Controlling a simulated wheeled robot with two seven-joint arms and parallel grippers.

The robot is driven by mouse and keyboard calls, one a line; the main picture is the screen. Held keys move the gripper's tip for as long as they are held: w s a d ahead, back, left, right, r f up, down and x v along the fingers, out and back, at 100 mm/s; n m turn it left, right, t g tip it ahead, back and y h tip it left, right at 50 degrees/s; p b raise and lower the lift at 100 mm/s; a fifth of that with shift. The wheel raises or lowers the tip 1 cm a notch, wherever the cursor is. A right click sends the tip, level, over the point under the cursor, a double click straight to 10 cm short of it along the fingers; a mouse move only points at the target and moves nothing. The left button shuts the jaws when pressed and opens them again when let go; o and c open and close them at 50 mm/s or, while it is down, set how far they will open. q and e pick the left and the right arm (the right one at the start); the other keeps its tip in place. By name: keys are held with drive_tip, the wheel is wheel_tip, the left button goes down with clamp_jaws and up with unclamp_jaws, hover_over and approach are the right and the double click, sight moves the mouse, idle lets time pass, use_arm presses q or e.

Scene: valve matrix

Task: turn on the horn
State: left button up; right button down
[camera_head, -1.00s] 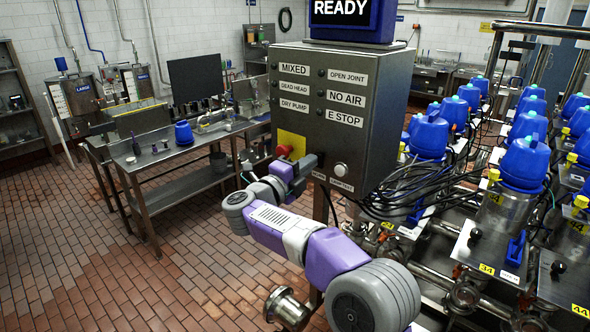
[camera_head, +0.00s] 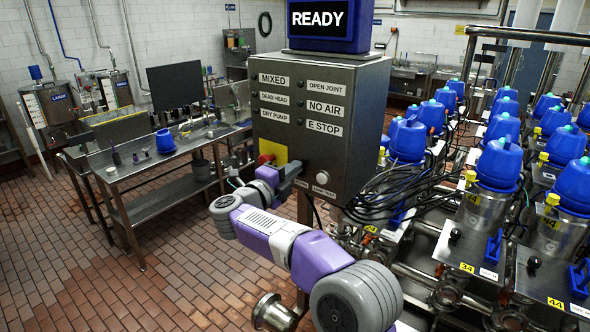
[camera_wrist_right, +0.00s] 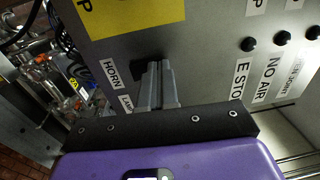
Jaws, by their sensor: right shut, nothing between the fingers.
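The grey control box (camera_head: 350,140) stands on a post in the middle of the head view. The HORN label (camera_wrist_right: 111,73) shows on its face in the right wrist view, left of my fingers. My right gripper (camera_head: 299,164) is shut and empty at the lower left of the box face, beside the red button (camera_head: 266,160). In the wrist view the shut fingers (camera_wrist_right: 154,70) point at the panel close to the HORN label. A dark patch lies behind the tips; I cannot tell whether it is the horn control or shadow, or whether the tips touch. My left gripper is out of view.
A lit READY display (camera_head: 320,20) tops the box. A pale round button (camera_head: 322,178) sits at its lower middle. Cables and rows of blue-capped valves (camera_head: 497,165) fill the right side. A steel bench (camera_head: 140,168) stands at left, with open tiled floor in front.

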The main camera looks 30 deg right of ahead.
drive_tip(key=r+b+v, duration=0.2)
drive_tip(key=v, duration=1.1)
drive_tip(key=shift+a+r, duration=0.3)
drive_tip(key=shift+a, duration=0.2)
drive_tip(key=shift+s, duration=0.15)
